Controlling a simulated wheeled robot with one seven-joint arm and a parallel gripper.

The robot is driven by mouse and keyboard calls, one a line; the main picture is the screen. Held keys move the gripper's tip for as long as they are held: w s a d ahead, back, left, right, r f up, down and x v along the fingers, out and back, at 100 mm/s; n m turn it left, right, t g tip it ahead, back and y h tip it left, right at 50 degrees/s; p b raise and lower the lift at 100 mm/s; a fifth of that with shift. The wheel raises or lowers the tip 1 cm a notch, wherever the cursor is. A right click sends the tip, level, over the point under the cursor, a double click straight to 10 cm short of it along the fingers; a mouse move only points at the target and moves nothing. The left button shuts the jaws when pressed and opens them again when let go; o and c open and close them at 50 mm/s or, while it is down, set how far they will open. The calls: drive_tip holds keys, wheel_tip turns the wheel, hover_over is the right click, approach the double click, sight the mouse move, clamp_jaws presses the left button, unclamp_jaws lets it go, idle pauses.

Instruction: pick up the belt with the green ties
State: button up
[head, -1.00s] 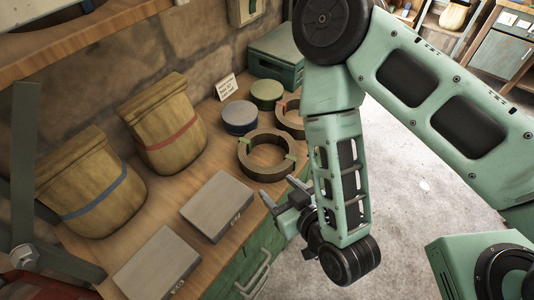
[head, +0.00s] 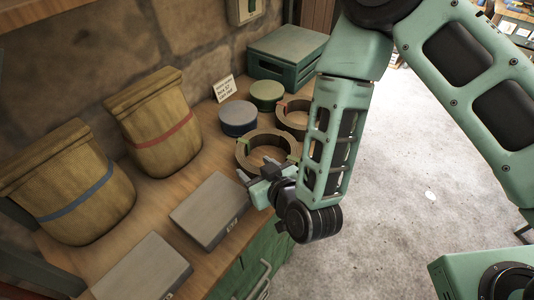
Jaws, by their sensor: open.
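The belt with green ties (head: 265,137) is a dark brown ring lying flat on the wooden workbench. One green tie (head: 246,142) shows on its left side and another (head: 293,157) on its right, beside my arm. My gripper (head: 256,171) is open and empty, its two fingers pointing at the near side of this belt. The fingers overlap the belt's near edge in the picture; I cannot tell whether they touch it. My gripper and forearm hide part of its near right side.
A second belt with a red tie (head: 282,106) lies just behind, partly hidden by my arm. A blue-grey round tin (head: 238,118), a green tin (head: 266,94), a green crate (head: 275,68) and a small sign (head: 224,88) stand nearby. Grey flat boxes (head: 209,209) and two sacks (head: 155,125) are left.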

sight(244, 161)
drive_tip(key=shift+f+p+x, duration=0.15)
drive_tip(key=shift+p+x, duration=0.45)
drive_tip(key=shift+x, duration=0.75)
drive_tip(key=shift+f+p+x, duration=0.15)
drive_tip(key=shift+p+x, duration=0.45)
drive_tip(key=shift+x, duration=0.75)
drive_tip(key=shift+s, duration=0.2)
drive_tip(key=shift+c, duration=0.4)
clamp_jaws()
